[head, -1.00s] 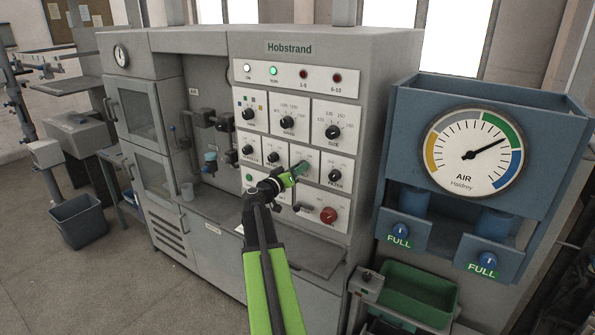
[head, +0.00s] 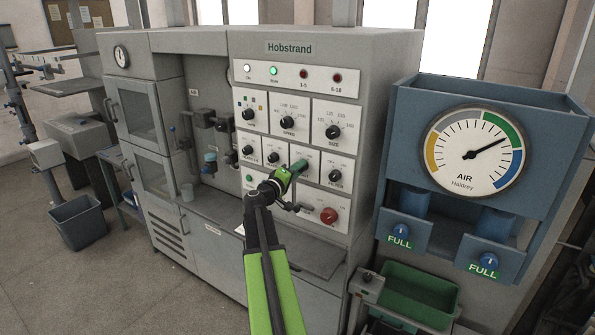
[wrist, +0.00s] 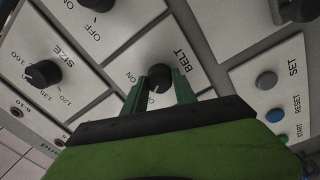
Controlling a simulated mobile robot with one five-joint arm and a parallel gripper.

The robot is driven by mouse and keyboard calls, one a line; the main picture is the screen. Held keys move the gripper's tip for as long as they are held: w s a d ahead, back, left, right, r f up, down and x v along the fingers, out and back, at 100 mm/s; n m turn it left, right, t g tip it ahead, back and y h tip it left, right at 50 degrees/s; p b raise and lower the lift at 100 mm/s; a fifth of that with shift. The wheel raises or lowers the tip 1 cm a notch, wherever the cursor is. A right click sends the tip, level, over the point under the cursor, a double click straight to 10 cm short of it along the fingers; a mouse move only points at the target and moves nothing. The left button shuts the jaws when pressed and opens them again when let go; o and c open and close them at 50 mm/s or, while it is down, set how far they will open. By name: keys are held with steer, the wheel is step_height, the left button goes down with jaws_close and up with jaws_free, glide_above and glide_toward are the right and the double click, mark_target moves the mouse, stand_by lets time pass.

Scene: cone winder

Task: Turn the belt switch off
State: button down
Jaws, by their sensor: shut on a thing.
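The belt switch is a black rotary knob (wrist: 159,77) beside the word BELT on a white plate in the wrist view. An ON label is beside it. I cannot clearly tell which way its pointer faces. My gripper (wrist: 160,88) has one green finger on each side of the knob and is shut on it. In the head view my gripper (head: 299,166) reaches the lower knob rows of the grey Hobstrand machine (head: 375,110). There it hides the belt switch.
The size knob (wrist: 43,73) and another knob (wrist: 97,3) are close by. SET (wrist: 266,80) and RESET (wrist: 275,115) buttons lie on the other side. A red knob (head: 328,215) sits below my gripper. A blue air-gauge unit (head: 410,95) stands to the right.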

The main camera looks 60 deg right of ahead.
steer(key=shift+r, duration=0.1)
stand_by(0.4)
steer(key=c, duration=1)
jaws_free()
steer(key=shift+d, duration=0.1)
steer(key=a, duration=1.7)
steer(key=shift+w+a+f+b, duration=0.25)
steer(key=shift+f+b, duration=0.1)
steer(key=shift+f, duration=0.1)
